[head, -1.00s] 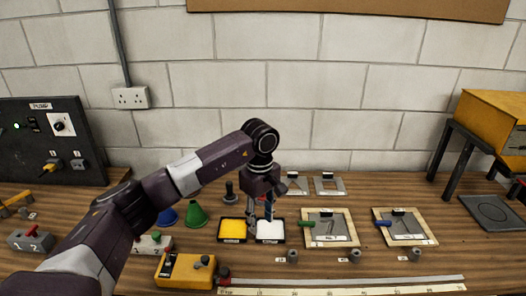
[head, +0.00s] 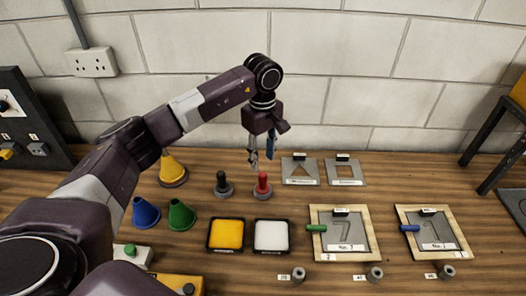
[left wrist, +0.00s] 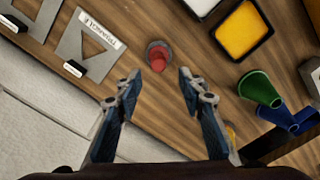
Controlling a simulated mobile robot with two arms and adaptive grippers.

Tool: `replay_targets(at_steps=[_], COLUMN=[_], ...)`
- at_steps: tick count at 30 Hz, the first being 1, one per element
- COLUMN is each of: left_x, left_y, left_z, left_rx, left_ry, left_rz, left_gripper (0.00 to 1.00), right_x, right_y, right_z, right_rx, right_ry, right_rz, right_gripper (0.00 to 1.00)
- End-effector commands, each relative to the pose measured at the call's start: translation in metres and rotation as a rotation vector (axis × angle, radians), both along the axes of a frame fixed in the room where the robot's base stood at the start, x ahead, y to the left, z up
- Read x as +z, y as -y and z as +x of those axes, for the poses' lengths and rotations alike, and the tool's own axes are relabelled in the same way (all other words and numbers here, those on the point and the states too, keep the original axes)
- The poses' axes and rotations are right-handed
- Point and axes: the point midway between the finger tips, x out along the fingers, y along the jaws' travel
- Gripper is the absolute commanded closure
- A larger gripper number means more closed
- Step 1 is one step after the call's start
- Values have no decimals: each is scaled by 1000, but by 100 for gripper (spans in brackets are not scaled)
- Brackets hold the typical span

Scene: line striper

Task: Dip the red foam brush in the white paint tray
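The red foam brush (head: 262,183) stands upright in a round grey holder on the wooden bench; it also shows in the left wrist view (left wrist: 158,60). The white paint tray (head: 271,236), a black-rimmed square, lies in front of it, and its corner shows at the top of the left wrist view (left wrist: 203,4). My left gripper (head: 262,164) points down over the bench near the red brush. In the left wrist view my left gripper (left wrist: 157,80) is open and empty, with the brush visible beyond the gap between its fingers. My right gripper is not in view.
A yellow paint tray (head: 226,235) is left of the white one. A black brush (head: 222,184) stands left of the red one. Metal stencils (head: 300,171) lie behind, framed boards (head: 345,232) at right.

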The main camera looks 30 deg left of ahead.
Motion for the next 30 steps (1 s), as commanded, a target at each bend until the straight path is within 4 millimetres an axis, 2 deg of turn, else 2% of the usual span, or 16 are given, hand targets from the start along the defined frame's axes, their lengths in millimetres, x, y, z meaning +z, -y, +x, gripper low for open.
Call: replay_targets(at_steps=[5,13,21,30], left_x=[-21,-53,-84,-90], left_y=[1,1,0,0], left_z=[-1,-1,0,1], left_rx=[-1,-1,0,0], left_ry=[-3,-2,1,2], left_rz=[-1,-2,0,-1], left_gripper=[64,64,64,64], right_x=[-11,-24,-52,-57], right_y=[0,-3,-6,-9], right_z=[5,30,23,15], right_rx=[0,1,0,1], right_ry=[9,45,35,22], right_rz=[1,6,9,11], right_gripper=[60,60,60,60])
